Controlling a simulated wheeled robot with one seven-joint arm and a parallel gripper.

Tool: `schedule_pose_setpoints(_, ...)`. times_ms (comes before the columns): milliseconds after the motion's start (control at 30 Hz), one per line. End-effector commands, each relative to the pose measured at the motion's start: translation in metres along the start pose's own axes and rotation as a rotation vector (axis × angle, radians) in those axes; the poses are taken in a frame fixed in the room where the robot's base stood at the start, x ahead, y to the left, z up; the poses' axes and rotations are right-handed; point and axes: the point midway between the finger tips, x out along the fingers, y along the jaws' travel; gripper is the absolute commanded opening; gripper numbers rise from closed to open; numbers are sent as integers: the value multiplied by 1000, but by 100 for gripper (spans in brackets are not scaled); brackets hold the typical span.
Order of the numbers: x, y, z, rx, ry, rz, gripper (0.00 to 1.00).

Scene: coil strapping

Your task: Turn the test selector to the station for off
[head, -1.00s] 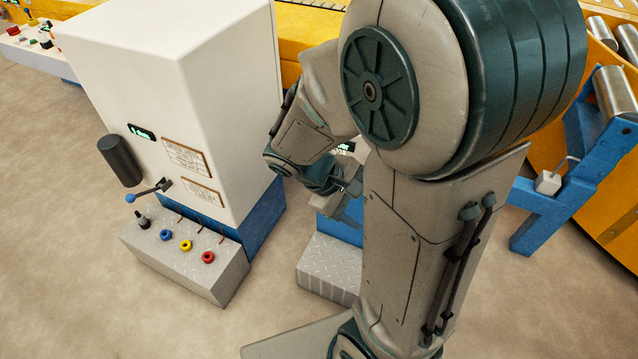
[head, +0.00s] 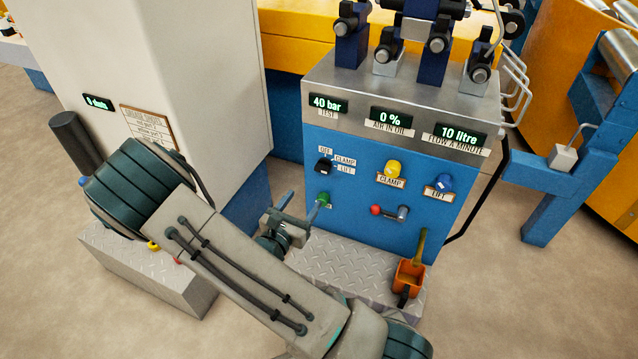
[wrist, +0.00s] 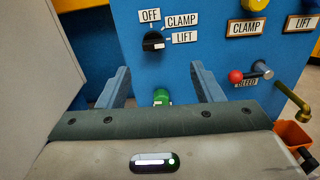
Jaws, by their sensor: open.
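The test selector (head: 325,166) is a small black knob on the blue panel, under the display reading 40 bar, TEST. It also shows in the wrist view (wrist: 153,41). Labels OFF, CLAMP and LIFT fan from its upper left to its right. A white mark shows at the knob's lower right in the wrist view; which station it points to I cannot tell for sure. My gripper (head: 290,214) is open and empty, in front of the panel and below the selector. In the wrist view its two fingers (wrist: 161,82) stand apart below the knob, not touching it.
A green knob (head: 323,199) sits just below the selector, between my fingers in the wrist view. Yellow CLAMP (head: 393,168) and blue LIFT (head: 443,182) knobs and a red-tipped bleed lever (head: 390,211) are to the right. A white cabinet (head: 215,90) stands close on the left.

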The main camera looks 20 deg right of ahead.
Motion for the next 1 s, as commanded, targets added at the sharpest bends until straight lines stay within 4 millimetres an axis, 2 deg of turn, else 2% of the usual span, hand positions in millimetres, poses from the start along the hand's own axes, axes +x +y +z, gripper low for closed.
schedule_pose_setpoints(67,-1,5,-10,-22,-6,31,60)
schedule_pose_setpoints(267,14,8,-13,-29,-8,44,60)
schedule_pose_setpoints(700,103,12,-13,-27,-9,43,60)
schedule_pose_setpoints(833,122,13,-12,-28,-8,44,60)
schedule_pose_setpoints(1000,134,13,-11,-29,-7,44,60)
